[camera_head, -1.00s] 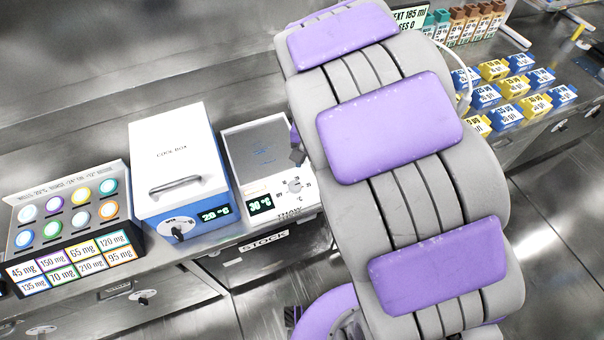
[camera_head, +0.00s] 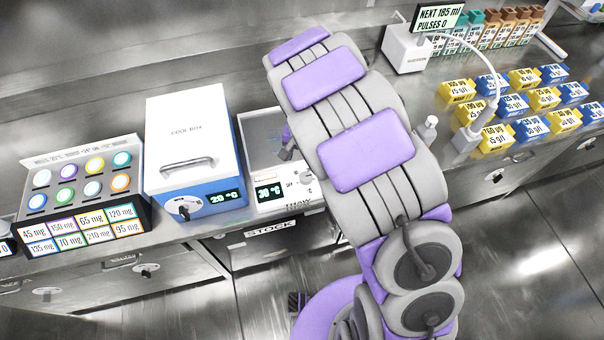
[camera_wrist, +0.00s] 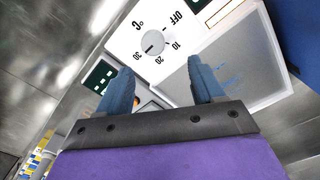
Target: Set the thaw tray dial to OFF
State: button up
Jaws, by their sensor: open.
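The thaw tray (camera_head: 247,136) is a white unit with a grey plate, to the right of the cool box. Its display (camera_head: 269,191) reads 30 °C. Its dial (camera_wrist: 153,43) is a round grey knob in the wrist view, marked OFF, 10, 20 and 30. The knob's dark mark appears to point toward 30. In the wrist view my gripper (camera_wrist: 161,82) is open and empty, its two blue fingers apart on the near side of the dial, not touching it. In the head view my arm covers part of the tray and most of the gripper.
The cool box (camera_head: 190,135) stands left of the tray, with its own dial and 20 °C display. A rack of coloured wells (camera_head: 80,190) is further left. Several blue and yellow boxes (camera_head: 545,97) and a white dispenser (camera_head: 408,50) sit on the right. A stock drawer (camera_head: 270,245) is below.

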aim_at(303, 175)
jog(key=f, duration=0.2)
jog(key=d+f, duration=0.1)
jog(key=f, duration=0.1)
jog(key=d+f+b, duration=0.1)
jog(key=f, duration=0.1)
jog(key=shift+d+f, duration=0.2)
jog(key=shift+f, duration=0.1)
jog(key=f, duration=0.1)
jog(key=a+f, duration=0.1)
jog(key=shift+a+f, duration=0.2)
jog(key=shift+f, duration=0.15)
jog(key=shift+a+f, duration=0.2)
jog(key=shift+a, duration=0.1)
jog(key=shift+d+r, duration=0.1)
jog(key=shift+d, duration=0.7)
jog(key=shift+c, duration=1.2)
jog(key=shift+a, duration=0.45)
jog(key=c, duration=0.6)
jog(key=shift+d, duration=0.1)
jog(key=shift+c, duration=1.1)
